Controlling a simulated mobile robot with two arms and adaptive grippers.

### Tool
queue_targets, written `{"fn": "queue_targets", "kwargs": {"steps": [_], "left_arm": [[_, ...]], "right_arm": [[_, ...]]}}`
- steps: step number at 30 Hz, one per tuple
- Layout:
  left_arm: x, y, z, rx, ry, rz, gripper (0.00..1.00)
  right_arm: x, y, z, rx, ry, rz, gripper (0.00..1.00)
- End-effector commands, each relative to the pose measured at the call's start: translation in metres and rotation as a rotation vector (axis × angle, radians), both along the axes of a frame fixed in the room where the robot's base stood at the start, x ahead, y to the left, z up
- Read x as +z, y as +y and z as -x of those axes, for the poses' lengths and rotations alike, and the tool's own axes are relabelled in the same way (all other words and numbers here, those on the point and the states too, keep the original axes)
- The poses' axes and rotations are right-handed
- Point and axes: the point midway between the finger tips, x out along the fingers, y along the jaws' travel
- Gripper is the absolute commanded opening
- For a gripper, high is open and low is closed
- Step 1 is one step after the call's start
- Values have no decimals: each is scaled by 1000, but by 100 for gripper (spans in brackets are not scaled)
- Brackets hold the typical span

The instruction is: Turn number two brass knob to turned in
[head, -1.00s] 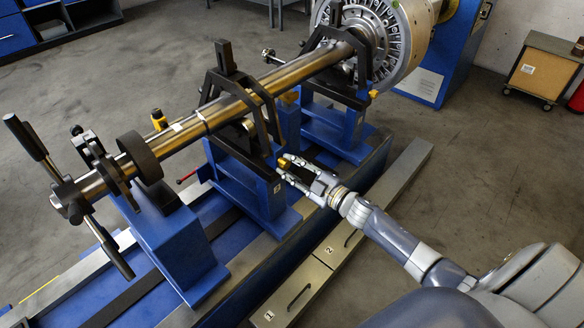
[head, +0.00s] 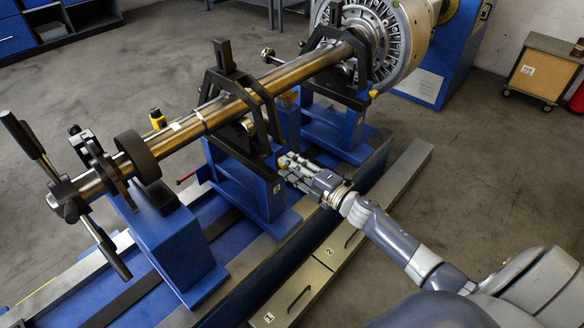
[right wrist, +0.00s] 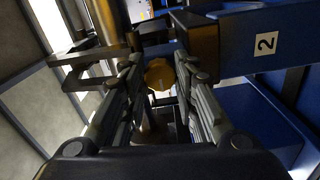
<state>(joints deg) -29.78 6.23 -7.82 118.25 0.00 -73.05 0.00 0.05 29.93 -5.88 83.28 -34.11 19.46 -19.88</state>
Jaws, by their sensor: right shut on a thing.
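The brass knob (right wrist: 159,75) is at the far end between the two fingers of my right gripper (right wrist: 160,88) in the right wrist view. The right gripper (head: 288,163) also shows in the head view, shut on the knob beside the middle blue stand (head: 262,200). There the fingers hide most of the knob. A white label with a 2 (right wrist: 265,43) is on the blue stand to the right of the knob in the right wrist view. My left gripper is not in view.
A long steel shaft (head: 180,135) runs through black clamp frames (head: 212,92) above the stands. A large rotor (head: 385,40) is at the back. A grey rail and drawers (head: 300,290) lie along the front of the blue base.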

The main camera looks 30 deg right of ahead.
Motion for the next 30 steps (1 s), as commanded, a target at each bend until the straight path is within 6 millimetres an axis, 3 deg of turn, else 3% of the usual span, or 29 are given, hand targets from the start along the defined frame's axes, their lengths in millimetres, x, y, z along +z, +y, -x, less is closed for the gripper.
{"fn": "queue_targets", "kwargs": {"steps": [13,14,16,30], "left_arm": [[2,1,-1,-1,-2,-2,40],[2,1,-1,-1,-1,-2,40],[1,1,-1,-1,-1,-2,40],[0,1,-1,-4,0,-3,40]], "right_arm": [[-1,1,0,1,-2,9,3],[-1,1,0,1,-1,9,32],[-1,1,0,1,-2,8,48],[-1,-2,8,0,0,7,48]]}}
